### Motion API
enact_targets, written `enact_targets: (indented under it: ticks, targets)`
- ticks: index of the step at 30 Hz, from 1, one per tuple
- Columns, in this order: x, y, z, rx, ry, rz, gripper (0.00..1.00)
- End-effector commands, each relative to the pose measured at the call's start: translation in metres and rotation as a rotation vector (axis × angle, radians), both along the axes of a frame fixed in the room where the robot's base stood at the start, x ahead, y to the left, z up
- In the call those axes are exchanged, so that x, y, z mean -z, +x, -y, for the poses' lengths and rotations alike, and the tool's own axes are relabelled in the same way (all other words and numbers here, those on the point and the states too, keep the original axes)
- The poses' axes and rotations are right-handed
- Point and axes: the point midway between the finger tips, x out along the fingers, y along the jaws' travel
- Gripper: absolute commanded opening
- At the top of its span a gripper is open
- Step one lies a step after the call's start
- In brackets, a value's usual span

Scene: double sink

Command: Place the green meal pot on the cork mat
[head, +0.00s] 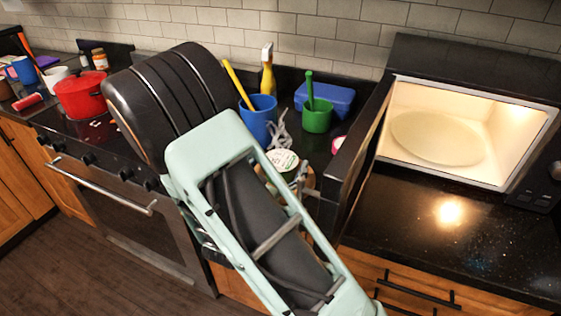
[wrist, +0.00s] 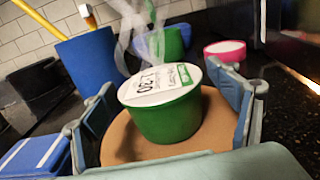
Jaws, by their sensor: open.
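The green meal pot (wrist: 168,118) has a white printed lid and stands upright on the round brown cork mat (wrist: 120,140) in the wrist view. My open gripper (wrist: 165,90) has one finger on each side of the pot, with visible gaps between. In the head view the pot's white lid (head: 283,161) shows past my arm, and only a sliver of the cork mat (head: 308,181) shows. My arm hides most of the pot and mat there.
Behind the pot stand a blue cup (head: 258,118), a green cup (head: 317,117) and a blue box (head: 325,97). A pink-and-white round item (wrist: 225,50) lies close to the right finger. An open lit microwave (head: 470,125) is at right, its door beside my arm.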

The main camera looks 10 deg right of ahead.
Motion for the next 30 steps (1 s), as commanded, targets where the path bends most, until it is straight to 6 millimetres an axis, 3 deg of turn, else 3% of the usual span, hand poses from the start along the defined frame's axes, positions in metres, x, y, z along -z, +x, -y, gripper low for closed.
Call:
enact_targets:
  ticks: [8, 21, 30]
  targets:
    - [-0.004, -0.003, -0.003, -0.002, 0.001, -0.001, 0.81]
    - [-0.003, -0.075, -0.055, -0.005, 0.000, 0.000, 0.81]
    - [-0.003, -0.098, -0.069, -0.001, -0.001, 0.000, 0.81]
